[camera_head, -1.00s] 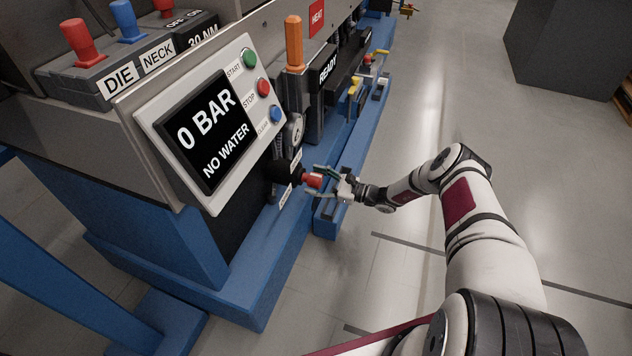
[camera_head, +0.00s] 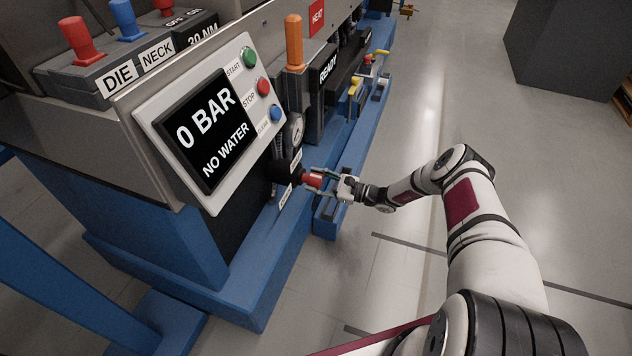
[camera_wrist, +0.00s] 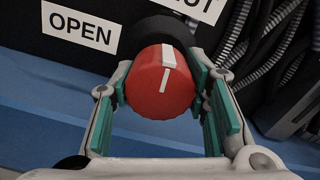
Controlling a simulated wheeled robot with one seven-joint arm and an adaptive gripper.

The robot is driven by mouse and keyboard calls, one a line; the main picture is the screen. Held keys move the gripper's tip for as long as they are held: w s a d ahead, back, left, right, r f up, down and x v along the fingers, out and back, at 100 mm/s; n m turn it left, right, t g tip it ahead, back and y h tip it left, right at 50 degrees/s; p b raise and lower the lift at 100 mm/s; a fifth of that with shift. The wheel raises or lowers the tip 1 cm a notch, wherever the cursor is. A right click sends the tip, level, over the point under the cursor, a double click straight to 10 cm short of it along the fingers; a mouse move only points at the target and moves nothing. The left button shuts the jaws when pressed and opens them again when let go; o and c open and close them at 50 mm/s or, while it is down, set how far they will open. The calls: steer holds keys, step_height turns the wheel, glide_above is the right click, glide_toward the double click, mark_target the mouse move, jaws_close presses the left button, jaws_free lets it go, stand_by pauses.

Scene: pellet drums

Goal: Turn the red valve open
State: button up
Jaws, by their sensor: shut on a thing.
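The red valve (camera_wrist: 155,88) is a round knob with a white mark near its top, on a black body on the machine's side. It also shows in the head view (camera_head: 313,180). An OPEN label (camera_wrist: 80,31) is at its upper left in the wrist view, and a second label (camera_wrist: 205,8), partly cut off, is at its upper right. The white mark points up, slightly right, between the two labels. My gripper (camera_wrist: 160,103) is shut on the red valve, with its green-padded fingers on the left and right sides of the knob. It also shows in the head view (camera_head: 325,182).
A display panel (camera_head: 208,125) reads 0 BAR and NO WATER. An orange handle (camera_head: 294,43) stands above the valve. Blue machine rails (camera_head: 240,287) run below. Dark ribbed hoses (camera_wrist: 262,45) hang right of the valve.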

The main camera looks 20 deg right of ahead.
steer(key=n+b, duration=0.1)
steer(key=n, duration=1.2)
steer(key=shift+n, duration=1.8)
steer(key=o, duration=1.1)
steer(key=shift+o, duration=0.2)
steer(key=v, duration=1.2)
